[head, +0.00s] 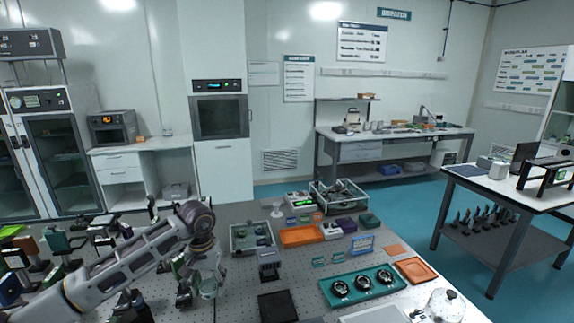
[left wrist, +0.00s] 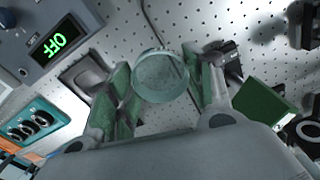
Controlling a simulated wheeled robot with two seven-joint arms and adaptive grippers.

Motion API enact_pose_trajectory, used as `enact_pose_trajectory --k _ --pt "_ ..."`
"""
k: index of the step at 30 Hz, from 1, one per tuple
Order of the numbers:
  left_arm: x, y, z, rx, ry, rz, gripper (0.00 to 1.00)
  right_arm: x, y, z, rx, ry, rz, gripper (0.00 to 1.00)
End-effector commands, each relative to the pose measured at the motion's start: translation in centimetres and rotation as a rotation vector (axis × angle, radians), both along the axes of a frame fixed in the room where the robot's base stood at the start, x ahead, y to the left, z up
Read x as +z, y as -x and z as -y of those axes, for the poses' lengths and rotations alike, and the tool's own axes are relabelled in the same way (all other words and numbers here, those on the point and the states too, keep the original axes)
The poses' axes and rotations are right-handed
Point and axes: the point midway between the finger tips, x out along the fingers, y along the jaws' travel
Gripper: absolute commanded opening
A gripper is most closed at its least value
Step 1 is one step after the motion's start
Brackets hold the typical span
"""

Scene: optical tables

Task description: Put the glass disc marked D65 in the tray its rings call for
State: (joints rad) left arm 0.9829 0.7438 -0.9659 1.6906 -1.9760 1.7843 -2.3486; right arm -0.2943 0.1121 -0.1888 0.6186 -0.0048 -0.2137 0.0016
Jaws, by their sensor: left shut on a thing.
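My left gripper (head: 208,290) is shut on a clear, greenish glass disc (left wrist: 160,77) above the perforated table. In the left wrist view the disc sits between the two fingers (left wrist: 165,95); no D65 mark is readable on it. In the head view the disc (head: 208,293) is small and partly covered by the fingers. A teal tray (head: 331,299) with three black rings lies to the right of the gripper. Orange trays lie behind it (head: 299,237) and at its right (head: 416,270). My right gripper is not in view.
A black square tray (head: 277,307) lies between gripper and teal tray. A grey bin (head: 239,249) and small signs (head: 362,245) stand behind. Several optics mounts crowd the left. The left wrist view shows a device reading OFF (left wrist: 57,42) and a green plate (left wrist: 264,105).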

Motion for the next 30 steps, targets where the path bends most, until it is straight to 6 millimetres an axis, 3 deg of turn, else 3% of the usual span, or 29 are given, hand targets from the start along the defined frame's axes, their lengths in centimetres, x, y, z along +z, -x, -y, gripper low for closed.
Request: enact_pose_trajectory --k 3,15,21,30 --pt "-2.3 0.8 0.2 -0.010 -0.001 -0.002 0.20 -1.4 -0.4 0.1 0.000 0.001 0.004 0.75" --pt "-8.2 2.7 0.3 -0.021 0.000 -0.001 0.20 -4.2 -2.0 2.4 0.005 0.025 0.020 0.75" --pt "-9.7 3.2 0.3 -0.020 0.000 0.000 0.20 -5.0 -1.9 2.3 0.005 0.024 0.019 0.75" --pt "-9.9 3.3 0.3 -0.020 0.000 0.000 0.20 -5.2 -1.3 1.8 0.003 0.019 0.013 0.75"
